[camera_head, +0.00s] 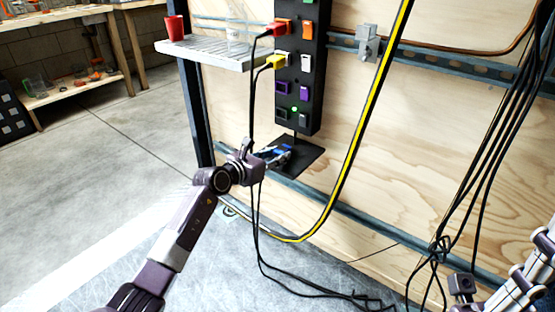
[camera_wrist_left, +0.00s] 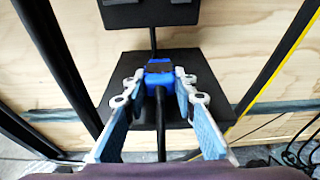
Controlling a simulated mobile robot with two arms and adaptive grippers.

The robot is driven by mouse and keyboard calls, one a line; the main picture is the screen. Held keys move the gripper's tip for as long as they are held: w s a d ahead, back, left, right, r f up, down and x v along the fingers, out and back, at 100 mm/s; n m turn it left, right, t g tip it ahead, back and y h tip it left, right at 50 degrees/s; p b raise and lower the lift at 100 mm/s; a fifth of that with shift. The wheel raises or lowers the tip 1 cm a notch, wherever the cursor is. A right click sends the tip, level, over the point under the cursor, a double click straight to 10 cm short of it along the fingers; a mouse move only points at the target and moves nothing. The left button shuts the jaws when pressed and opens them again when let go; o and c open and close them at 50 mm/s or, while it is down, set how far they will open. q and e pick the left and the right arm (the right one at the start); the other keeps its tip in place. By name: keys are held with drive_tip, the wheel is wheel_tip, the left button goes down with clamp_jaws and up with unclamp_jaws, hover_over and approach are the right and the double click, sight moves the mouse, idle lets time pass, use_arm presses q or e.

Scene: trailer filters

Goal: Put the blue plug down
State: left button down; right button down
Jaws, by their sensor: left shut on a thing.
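The blue plug (camera_wrist_left: 158,68) is between the fingertips of my left gripper (camera_wrist_left: 157,78), which is shut on it. Its black cable runs back between the fingers. In the head view, my left gripper (camera_head: 280,156) is over the small black shelf (camera_head: 306,160) below the power strip, and the plug is mostly hidden by the fingers. In the left wrist view the plug is over the same black shelf (camera_wrist_left: 120,70); I cannot tell whether it touches the surface. My right arm shows at the lower right of the head view, but its fingers are not visible.
A black power strip (camera_head: 300,75) hangs above the shelf, with a red plug (camera_head: 276,28) and a yellow plug (camera_head: 277,62) in it. A yellow-striped cable (camera_head: 362,130) curves down on the right. Loose black cables hang nearby. A white ledge (camera_head: 215,52) carries a red cup (camera_head: 175,28).

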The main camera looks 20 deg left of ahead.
use_arm(q)
drive_tip(key=shift+r, duration=0.15)
drive_tip(key=shift+s+f, duration=0.1)
drive_tip(key=shift+f, duration=0.55)
